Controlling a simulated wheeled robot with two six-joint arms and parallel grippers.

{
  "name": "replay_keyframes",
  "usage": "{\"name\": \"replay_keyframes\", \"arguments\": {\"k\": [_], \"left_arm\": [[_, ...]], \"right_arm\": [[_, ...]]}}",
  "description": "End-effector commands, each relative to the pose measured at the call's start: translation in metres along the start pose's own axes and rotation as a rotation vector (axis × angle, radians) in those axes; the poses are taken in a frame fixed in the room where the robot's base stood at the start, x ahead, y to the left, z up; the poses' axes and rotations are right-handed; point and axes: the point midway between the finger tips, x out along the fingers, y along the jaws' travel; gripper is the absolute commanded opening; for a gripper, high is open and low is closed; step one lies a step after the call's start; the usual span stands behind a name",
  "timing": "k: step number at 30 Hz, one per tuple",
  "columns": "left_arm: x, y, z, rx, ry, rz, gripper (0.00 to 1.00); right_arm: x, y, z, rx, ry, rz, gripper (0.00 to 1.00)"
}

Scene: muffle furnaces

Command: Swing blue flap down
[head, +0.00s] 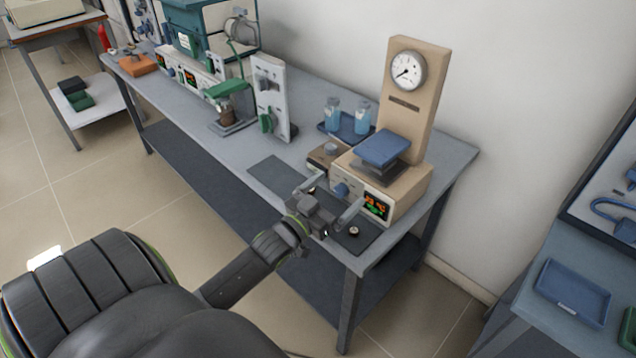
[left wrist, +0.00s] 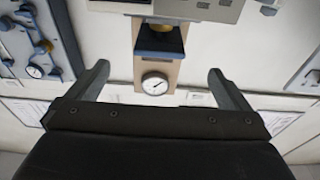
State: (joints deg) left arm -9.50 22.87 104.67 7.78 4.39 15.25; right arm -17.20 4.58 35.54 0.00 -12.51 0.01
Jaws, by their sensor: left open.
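The blue flap (head: 381,148) is a flat blue piece over a dark grey block on the beige gauge instrument (head: 407,187). It also shows in the left wrist view (left wrist: 159,54), above the round gauge there. A gap shows between flap and block, but I cannot tell the flap's exact angle. My left gripper (head: 331,195) is open and empty, in front of the instrument's front panel and below the flap, apart from it. Its two spread fingers also show in the left wrist view (left wrist: 158,70). My right gripper is not in view.
A round gauge (head: 406,71) stands on the tall back post. Blue bottles sit in a blue tray (head: 341,134) behind. A dark mat (head: 283,177) lies left of the gripper. A green-handled apparatus (head: 232,107) stands farther left.

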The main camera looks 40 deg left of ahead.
Motion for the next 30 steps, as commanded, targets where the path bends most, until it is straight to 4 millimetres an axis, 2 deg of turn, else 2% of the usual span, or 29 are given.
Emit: {"name": "replay_keyframes", "arguments": {"k": [3,10,15,30], "left_arm": [[-0.024,0.000,0.000,0.000,-0.003,0.000,1.00],[-0.050,0.000,0.002,0.000,-0.003,0.001,1.00],[-0.056,0.000,0.002,-0.001,-0.002,0.001,1.00],[-0.056,0.000,0.002,0.000,-0.002,0.000,1.00]], "right_arm": [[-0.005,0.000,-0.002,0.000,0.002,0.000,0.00],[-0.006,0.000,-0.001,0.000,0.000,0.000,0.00],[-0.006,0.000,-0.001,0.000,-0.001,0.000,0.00],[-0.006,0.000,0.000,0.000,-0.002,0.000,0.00]]}}
